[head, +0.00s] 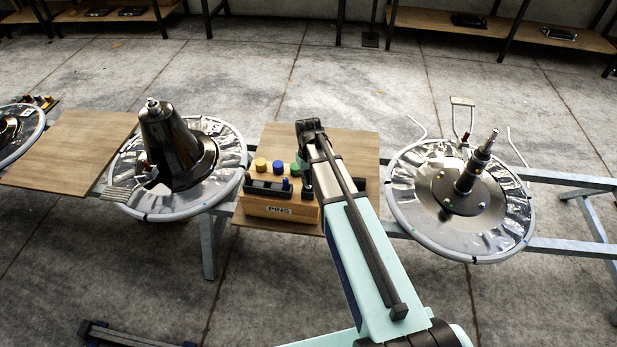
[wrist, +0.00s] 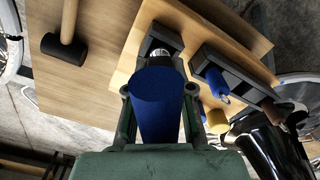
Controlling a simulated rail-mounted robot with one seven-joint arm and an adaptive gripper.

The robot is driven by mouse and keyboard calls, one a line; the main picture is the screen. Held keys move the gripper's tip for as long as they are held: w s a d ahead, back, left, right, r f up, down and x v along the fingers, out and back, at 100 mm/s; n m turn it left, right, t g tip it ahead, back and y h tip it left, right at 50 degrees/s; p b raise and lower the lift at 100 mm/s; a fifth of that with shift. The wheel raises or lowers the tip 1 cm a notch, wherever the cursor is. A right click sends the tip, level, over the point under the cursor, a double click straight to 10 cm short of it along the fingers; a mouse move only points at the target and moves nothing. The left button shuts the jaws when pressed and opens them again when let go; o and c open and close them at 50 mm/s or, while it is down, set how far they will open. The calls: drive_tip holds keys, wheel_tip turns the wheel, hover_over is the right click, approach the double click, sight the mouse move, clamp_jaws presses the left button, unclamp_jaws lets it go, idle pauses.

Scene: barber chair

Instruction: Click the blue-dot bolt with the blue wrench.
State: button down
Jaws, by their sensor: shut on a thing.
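A thick blue handle (wrist: 158,105), which looks like the blue wrench, sits between the fingers of my gripper (wrist: 158,91) in the wrist view. My gripper is shut on it. Its metal end is partly hidden beside a black holder slot (wrist: 165,38) of the wooden block. In the head view my arm hides the gripper and the held tool. A round metal disc (head: 415,215) with a central post and several bolts stands at the right. I cannot tell which bolt has the blue dot.
The wooden block marked PINS (head: 280,209) holds yellow (head: 261,165), blue (head: 278,167) and green (head: 295,169) topped pieces. A mallet (wrist: 68,42) lies on the board. A second disc with a dark cone (head: 172,145) stands at the left.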

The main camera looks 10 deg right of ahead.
drive_tip(key=shift+f, duration=0.55)
drive_tip(key=c, duration=0.9)
unclamp_jaws()
drive_tip(key=shift+c, duration=0.2)
